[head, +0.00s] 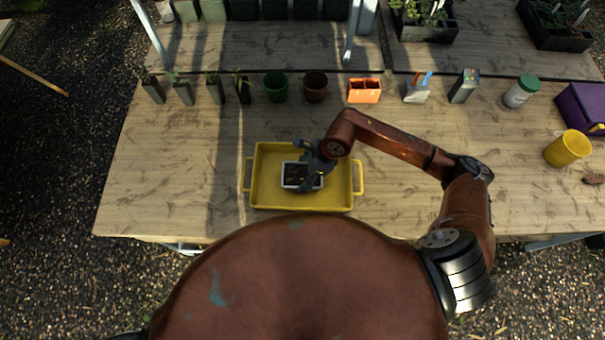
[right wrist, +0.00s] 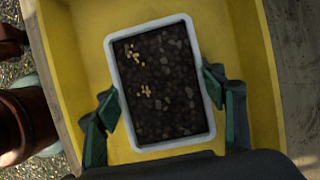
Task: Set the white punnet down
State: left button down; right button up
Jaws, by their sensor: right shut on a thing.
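The white punnet (head: 289,181) is a small white-rimmed box filled with dark soil. In the right wrist view the punnet (right wrist: 121,97) shows some small yellow seeds on the soil. It is over or in the yellow tray (head: 265,200), inside its walls as seen from above; I cannot tell whether it touches the tray floor. My right gripper (head: 310,178) is shut on the punnet, and its green fingers (right wrist: 161,109) press on two opposite sides. My left gripper is not in view.
Behind the tray stand a green pot (head: 275,86), a dark red pot (head: 315,86) and an orange container (head: 364,91). A yellow cup (head: 568,148) stands at the right. The wooden table (head: 180,170) is clear left of the tray.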

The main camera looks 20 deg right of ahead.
jog(key=o, duration=1.4)
jog(key=shift+f, duration=0.1)
jog(key=shift+c, duration=0.2)
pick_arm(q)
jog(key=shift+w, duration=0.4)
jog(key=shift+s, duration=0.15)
pick_arm(e)
jog(key=shift+r, duration=0.2)
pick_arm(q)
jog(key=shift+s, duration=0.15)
pick_arm(e)
jog(key=v, duration=1.2)
